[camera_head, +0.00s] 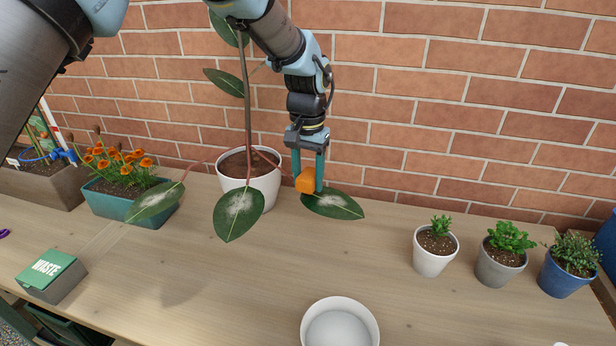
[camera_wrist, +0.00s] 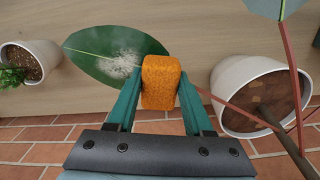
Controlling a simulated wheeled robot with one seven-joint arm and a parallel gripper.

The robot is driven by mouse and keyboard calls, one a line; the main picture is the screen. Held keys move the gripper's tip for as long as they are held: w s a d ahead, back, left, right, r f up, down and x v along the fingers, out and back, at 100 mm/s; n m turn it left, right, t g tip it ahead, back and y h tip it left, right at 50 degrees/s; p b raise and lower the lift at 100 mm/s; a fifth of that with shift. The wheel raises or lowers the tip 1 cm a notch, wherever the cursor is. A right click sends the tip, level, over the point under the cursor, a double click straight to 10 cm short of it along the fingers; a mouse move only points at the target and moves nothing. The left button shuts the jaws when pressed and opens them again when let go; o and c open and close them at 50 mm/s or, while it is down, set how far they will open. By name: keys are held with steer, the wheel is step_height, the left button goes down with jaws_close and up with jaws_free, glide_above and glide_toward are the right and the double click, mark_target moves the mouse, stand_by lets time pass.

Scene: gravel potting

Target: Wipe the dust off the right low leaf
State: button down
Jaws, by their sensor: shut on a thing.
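My gripper (camera_head: 308,180) is shut on an orange sponge (camera_head: 305,182), which also shows between the fingers in the wrist view (camera_wrist: 161,83). The right low leaf (camera_head: 335,205) is dark green with a whitish dust patch. In the wrist view the leaf (camera_wrist: 92,48) extends left from the sponge, and the dust patch lies close beside the sponge. The sponge is over the leaf's inner end; I cannot tell whether it touches. The plant grows in a white pot (camera_head: 270,187). Two other low leaves, the front one (camera_head: 238,215) and the left one (camera_head: 155,203), also carry whitish dust.
A white bowl (camera_head: 340,305) stands at the table's front. Three small potted plants stand at right, the nearest in a white pot (camera_head: 433,262). A teal planter (camera_head: 120,207) with orange flowers and a waste box (camera_head: 50,285) are at left. The brick wall is behind.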

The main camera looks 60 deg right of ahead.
mark_target(345, 212)
steer(key=shift+f+b, duration=0.4)
steer(key=shift+f, duration=0.4)
steer(key=shift+s+a+r, duration=0.1)
steer(key=shift+s, duration=1.55)
steer(key=shift+s+a+f, duration=0.15)
steer(key=shift+s, duration=1.55)
steer(key=shift+s+a+f, duration=0.1)
steer(key=shift+s+f, duration=0.05)
steer(key=shift+s, duration=1.5)
steer(key=shift+f, duration=0.1)
steer(key=shift+w, duration=0.1)
